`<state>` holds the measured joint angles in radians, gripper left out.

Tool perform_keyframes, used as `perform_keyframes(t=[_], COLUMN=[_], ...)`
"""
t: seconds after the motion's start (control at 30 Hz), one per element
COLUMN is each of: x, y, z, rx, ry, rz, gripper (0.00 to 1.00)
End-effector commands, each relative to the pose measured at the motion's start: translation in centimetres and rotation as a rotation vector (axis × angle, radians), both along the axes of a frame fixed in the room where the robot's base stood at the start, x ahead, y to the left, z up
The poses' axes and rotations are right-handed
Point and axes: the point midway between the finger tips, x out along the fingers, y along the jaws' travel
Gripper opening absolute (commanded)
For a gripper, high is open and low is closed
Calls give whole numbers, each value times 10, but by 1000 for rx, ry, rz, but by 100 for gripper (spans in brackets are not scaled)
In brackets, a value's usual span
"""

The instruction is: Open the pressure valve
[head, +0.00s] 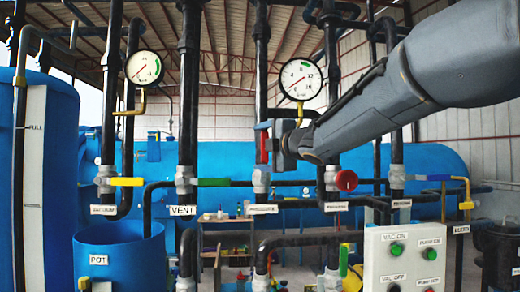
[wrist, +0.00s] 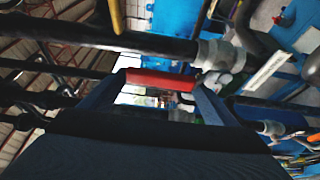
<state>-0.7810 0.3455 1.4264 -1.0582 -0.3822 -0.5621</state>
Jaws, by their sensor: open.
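The pressure valve has a grey body (head: 261,180) on a black vertical pipe, with a label reading like PRESSURE (head: 263,209) just below it. Its red lever (head: 263,148) stands upright above the body, roughly in line with the pipe. My gripper (head: 273,142) reaches in from the right at the lever. In the wrist view, the red lever (wrist: 160,80) lies across the gap between the two fingers of my open gripper (wrist: 160,88). Whether either finger touches the lever cannot be told. Part of the lever is hidden by the fingers in the head view.
Nearby valves have a green lever (head: 214,182), a yellow lever (head: 127,181) and a round red knob (head: 346,180). Two dial gauges (head: 143,67) (head: 301,79) hang above. A control box (head: 404,258) stands lower right, and a blue pot (head: 119,255) lower left. Vertical pipes crowd the space.

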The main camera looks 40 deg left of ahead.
Motion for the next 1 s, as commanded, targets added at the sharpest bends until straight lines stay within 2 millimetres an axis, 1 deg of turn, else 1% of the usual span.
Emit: perform_keyframes(t=[0.3, 0.5, 0.67, 1.0], x=[-20, -30, -33, -34], y=[-38, -58, -64, -65], z=[-1, 0, 0, 0], rx=[0, 0, 0, 0], ry=[-2, -1, -1, -1], rz=[1, 2, 3, 3], gripper=[82, 82, 82, 82])
